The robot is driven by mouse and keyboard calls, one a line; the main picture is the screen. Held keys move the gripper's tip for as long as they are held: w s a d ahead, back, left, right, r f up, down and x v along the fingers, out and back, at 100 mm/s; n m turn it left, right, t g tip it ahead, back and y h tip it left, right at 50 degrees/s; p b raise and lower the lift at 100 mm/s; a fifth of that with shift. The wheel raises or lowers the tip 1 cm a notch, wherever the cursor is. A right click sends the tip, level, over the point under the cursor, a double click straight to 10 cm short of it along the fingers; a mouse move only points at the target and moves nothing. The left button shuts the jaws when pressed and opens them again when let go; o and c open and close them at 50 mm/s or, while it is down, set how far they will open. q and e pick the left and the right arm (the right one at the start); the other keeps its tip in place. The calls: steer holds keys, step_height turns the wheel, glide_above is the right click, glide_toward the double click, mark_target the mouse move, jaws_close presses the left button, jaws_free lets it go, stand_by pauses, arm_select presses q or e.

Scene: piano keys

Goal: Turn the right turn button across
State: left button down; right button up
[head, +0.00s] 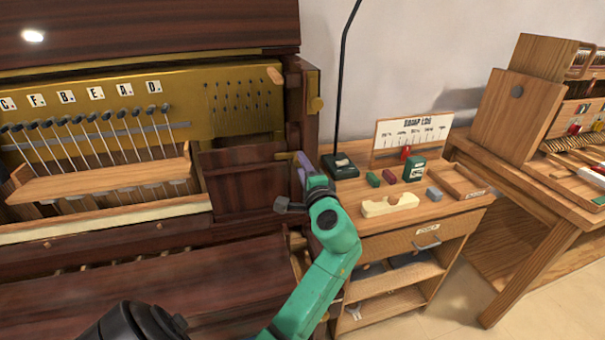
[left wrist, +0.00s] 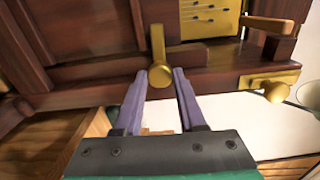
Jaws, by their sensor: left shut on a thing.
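The right turn button (head: 285,156) is a small brass bar on the dark piano case, at the right end of a reddish-brown wooden panel (head: 238,170). In the left wrist view the button (left wrist: 158,50) points toward me, its rounded end between my fingertips. My left gripper (head: 303,165), with purple fingers, is at the button's right end in the head view. In the left wrist view my left gripper (left wrist: 160,82) is shut on that brass end. The fingers partly hide the button's end in the head view. My right gripper is not in view.
A brass knob (head: 316,104) on a plate sticks out of the case above. A small cabinet (head: 425,236) right of the piano carries a black lamp base (head: 340,166), a cream block (head: 390,204) and small boxes. A workbench (head: 560,190) stands farther right.

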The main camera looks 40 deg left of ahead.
arm_select(q)
steer(key=shift+f+n, duration=0.2)
steer(key=shift+n, duration=0.1)
steer(key=c, duration=0.7)
jaws_free()
steer(key=shift+o, duration=1.1)
steer(key=shift+s+r, duration=0.1)
steer(key=shift+r, duration=0.05)
steer(key=b+v, duration=0.1)
steer(key=v, duration=1.3)
steer(key=shift+d, duration=0.25)
steer(key=shift+s, duration=0.1)
